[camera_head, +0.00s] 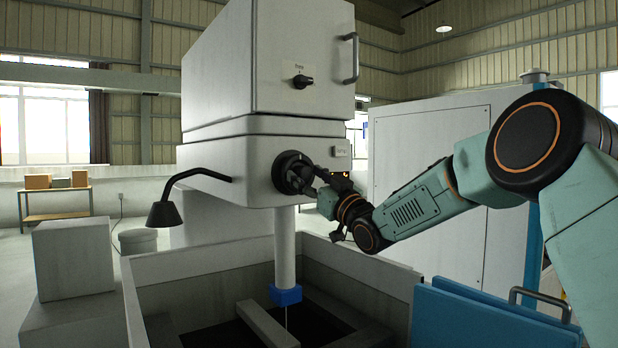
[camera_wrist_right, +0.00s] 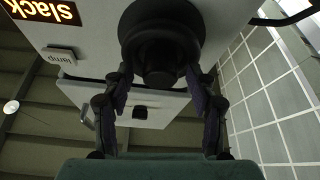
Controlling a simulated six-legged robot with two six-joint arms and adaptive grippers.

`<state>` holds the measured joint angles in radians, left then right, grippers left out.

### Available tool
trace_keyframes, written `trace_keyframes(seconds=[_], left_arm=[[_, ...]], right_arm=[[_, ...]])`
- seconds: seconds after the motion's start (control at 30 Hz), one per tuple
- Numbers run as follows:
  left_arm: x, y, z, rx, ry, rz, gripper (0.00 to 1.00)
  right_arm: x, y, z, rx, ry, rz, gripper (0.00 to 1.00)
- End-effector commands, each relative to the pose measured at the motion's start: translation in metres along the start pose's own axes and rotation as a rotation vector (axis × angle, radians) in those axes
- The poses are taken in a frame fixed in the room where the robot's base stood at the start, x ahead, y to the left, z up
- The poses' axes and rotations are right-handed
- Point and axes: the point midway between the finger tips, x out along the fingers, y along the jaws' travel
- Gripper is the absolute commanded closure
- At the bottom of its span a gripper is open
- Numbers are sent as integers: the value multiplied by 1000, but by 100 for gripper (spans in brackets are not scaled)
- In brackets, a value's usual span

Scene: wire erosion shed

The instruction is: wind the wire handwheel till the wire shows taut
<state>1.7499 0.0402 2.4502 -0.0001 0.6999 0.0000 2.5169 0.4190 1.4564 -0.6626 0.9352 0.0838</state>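The black wire handwheel (camera_head: 290,172) is on the front of the white machine head. Its dark round hub (camera_wrist_right: 160,45) fills the top middle of the right wrist view. My right gripper (camera_head: 316,178) is at the handwheel, its fingers wide apart. In the right wrist view the fingertips (camera_wrist_right: 160,78) stand at either side of the hub; I cannot tell whether they touch it. An orange lit display (camera_wrist_right: 46,10) reads "slack" there. A thin wire (camera_head: 286,314) hangs below the blue-tipped column (camera_head: 285,294). My left gripper is not in view.
A black lamp (camera_head: 165,212) on a bent arm juts out left of the head. An open grey tank (camera_head: 205,278) lies below. A blue panel with a handle (camera_head: 490,315) stands front right. A "lamp" label plate (camera_wrist_right: 59,55) sits near the display.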

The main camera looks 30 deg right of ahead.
Motion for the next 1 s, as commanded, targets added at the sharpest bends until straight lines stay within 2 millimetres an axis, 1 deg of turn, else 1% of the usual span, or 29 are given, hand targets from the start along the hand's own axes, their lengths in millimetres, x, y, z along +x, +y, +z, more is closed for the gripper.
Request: trace_keyframes(seconds=[0.03,0.07,0.6,0.83,1.0], left_arm=[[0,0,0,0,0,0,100],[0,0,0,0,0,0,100],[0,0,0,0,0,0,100],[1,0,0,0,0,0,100],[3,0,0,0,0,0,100]], right_arm=[[0,0,0,0,0,0,48],[0,0,0,0,0,0,50],[0,0,0,0,-1,1,96],[0,0,1,19,-2,8,97],[-1,-1,1,84,-4,34,97]])
